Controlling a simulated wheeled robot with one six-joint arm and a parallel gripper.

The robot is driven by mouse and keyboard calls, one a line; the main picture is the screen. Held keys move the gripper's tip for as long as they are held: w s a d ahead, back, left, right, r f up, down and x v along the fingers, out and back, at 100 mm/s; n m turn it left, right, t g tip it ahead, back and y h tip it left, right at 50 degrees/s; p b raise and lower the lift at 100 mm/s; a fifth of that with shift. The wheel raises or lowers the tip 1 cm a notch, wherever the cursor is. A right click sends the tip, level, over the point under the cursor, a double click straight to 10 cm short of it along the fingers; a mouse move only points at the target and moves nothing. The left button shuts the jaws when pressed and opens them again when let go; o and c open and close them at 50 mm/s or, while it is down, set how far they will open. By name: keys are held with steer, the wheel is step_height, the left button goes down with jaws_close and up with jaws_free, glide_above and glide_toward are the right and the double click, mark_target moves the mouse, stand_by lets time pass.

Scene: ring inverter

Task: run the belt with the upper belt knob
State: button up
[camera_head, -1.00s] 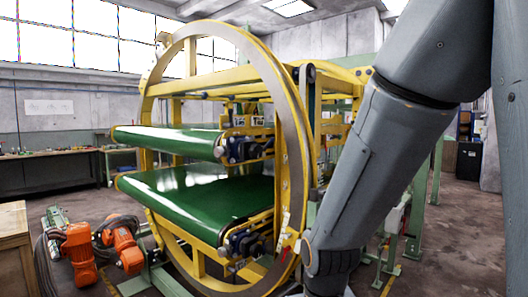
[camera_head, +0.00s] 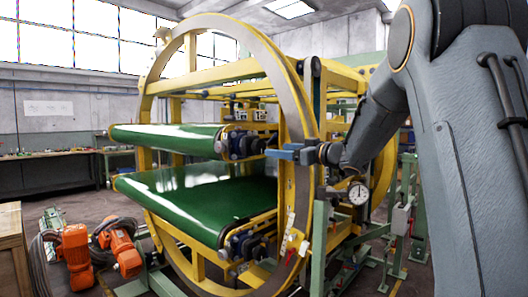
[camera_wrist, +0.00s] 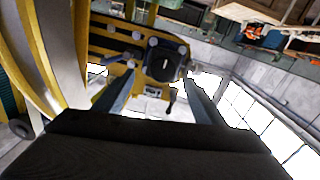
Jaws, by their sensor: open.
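The upper green belt (camera_head: 165,138) runs across the yellow ring frame. A dark block with knob-like parts (camera_head: 238,146) sits at its right end. In the wrist view a dark rounded knob (camera_wrist: 165,60) with a pale mark on its face sits on a yellow plate. My gripper (camera_head: 272,154) reaches in from the right, its fingers pointing left at the upper block with a small apparent gap. In the wrist view my gripper (camera_wrist: 158,78) is open and empty, its two fingers either side of the knob's lower part. I cannot tell whether they touch it.
The lower green belt (camera_head: 205,198) and its dark end block (camera_head: 243,244) lie below. The ring's yellow rim (camera_head: 292,120) stands close to my gripper. A round dial gauge (camera_head: 358,193) is under my arm.

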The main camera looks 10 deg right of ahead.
mark_target(261, 147)
steer(key=shift+y, duration=0.4)
steer(key=p+x, duration=0.2)
steer(key=x, duration=0.5)
steer(key=shift+w+a+r, duration=0.15)
steer(key=shift+w+a, duration=0.05)
steer(key=shift+a, duration=0.25)
steer(key=shift+n, duration=0.3)
steer(key=c, duration=1.1)
